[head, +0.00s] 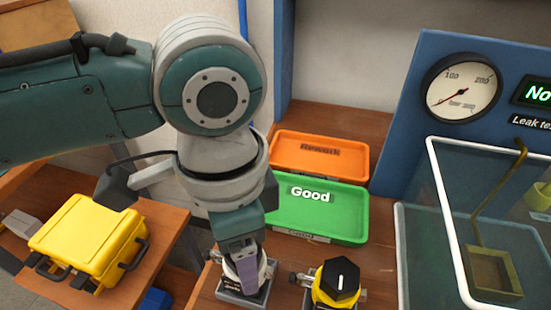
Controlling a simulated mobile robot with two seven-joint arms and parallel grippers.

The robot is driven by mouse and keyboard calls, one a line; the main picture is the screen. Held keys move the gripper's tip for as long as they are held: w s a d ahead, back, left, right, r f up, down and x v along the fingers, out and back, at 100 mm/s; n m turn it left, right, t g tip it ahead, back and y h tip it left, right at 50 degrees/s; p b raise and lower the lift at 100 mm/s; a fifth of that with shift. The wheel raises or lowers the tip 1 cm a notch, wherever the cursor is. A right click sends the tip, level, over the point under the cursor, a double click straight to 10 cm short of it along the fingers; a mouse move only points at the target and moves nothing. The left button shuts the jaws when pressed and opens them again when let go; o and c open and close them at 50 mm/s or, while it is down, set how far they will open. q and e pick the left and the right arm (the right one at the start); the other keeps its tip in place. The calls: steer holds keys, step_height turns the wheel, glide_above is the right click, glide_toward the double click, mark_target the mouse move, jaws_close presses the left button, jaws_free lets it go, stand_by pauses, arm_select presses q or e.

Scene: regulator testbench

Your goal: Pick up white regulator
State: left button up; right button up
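The white regulator (231,273) is at the bottom middle of the head view, on a grey base (243,297) on the wooden bench. My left arm comes in from the left and bends down over it. My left gripper (248,272) points downward at the regulator, with a purple-grey finger in front of its white body. The gripper and wrist hide the top and much of the middle of the regulator. I cannot tell whether the fingers are closed on it. My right gripper is not in view.
A yellow regulator with a black knob (337,283) stands close to the right. Behind are a green "Good" tray (345,228) and an orange tray (352,163). The blue test bench (408,130) with gauge and clear cover is right. A yellow case (85,235) sits left.

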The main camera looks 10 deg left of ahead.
arm_select(q)
jaws_close()
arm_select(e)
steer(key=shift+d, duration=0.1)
arm_select(q)
steer(key=shift+r, duration=0.1)
stand_by(0.4)
